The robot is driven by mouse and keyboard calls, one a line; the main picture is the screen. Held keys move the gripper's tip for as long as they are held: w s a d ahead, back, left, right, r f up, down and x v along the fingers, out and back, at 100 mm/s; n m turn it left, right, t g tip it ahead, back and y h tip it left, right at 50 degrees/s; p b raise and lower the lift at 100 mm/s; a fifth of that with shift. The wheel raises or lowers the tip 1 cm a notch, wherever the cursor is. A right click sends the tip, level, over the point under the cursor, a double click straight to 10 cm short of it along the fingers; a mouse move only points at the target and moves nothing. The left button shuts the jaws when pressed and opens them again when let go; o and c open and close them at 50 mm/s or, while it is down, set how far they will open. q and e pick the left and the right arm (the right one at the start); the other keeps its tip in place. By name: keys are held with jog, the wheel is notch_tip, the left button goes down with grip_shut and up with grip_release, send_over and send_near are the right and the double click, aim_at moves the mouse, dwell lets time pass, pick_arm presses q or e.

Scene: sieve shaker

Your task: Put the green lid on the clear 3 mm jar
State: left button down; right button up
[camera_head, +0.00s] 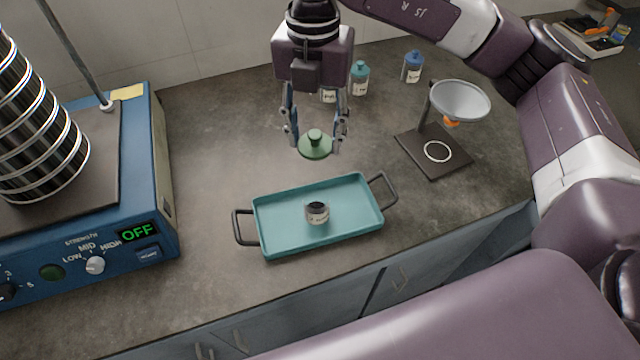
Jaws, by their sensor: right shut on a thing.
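My right gripper (317,143) points down and is shut on the green lid (315,147), which has a round knob on top. It holds the lid in the air just beyond the tray's far edge. A small clear jar (317,216) with a white label and a dark open top stands upright in the teal tray (275,242), nearer to me than the lid. The label is too small to read. Another jar (328,97) with a white label stands farther back, mostly hidden behind my right gripper. My left gripper is out of view.
A teal-topped jar (360,79) and a blue-topped jar (413,67) stand at the back. A funnel (460,101) on a stand is right. The sieve shaker (130,215), reading OFF, fills the left. The counter between shaker and tray is clear.

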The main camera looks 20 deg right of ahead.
notch_tip(320, 180, down, 14)
jog(key=p, duration=0.2)
jog(key=shift+f, duration=0.15)
